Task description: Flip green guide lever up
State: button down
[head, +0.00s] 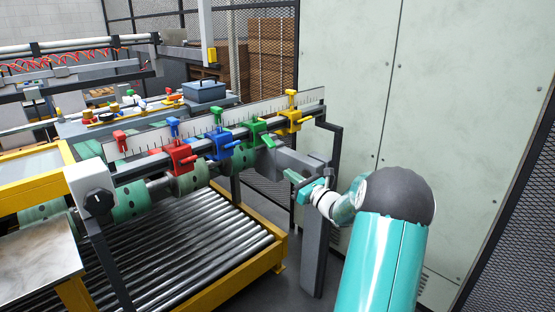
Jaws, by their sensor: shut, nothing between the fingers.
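The green guide (255,132) is clamped on the long rail, between a blue guide and a yellow guide. A small green T-shaped piece (217,113) stands by the ruler strip behind it. At this size I cannot tell clearly which way the green guide's lever points. My gripper (292,177) is at the end of the teal arm, below and to the right of the green guide. It appears apart from the guide. It is small here, shut and empty.
The red guide (182,157), blue guide (222,142) and yellow guide (295,120) share the rail. A grey post (315,240) stands close to my gripper. A roller conveyor (190,255) lies below the rail. A pale cabinet (445,100) rises at the right.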

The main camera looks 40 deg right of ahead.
aim_at(268, 140)
jog(key=w+r, duration=0.2)
jog(key=w, duration=0.8)
jog(key=s+r, duration=0.2)
jog(key=r, duration=0.1)
jog(key=shift+s+a+r, duration=0.2)
jog(key=shift+s+r, duration=0.05)
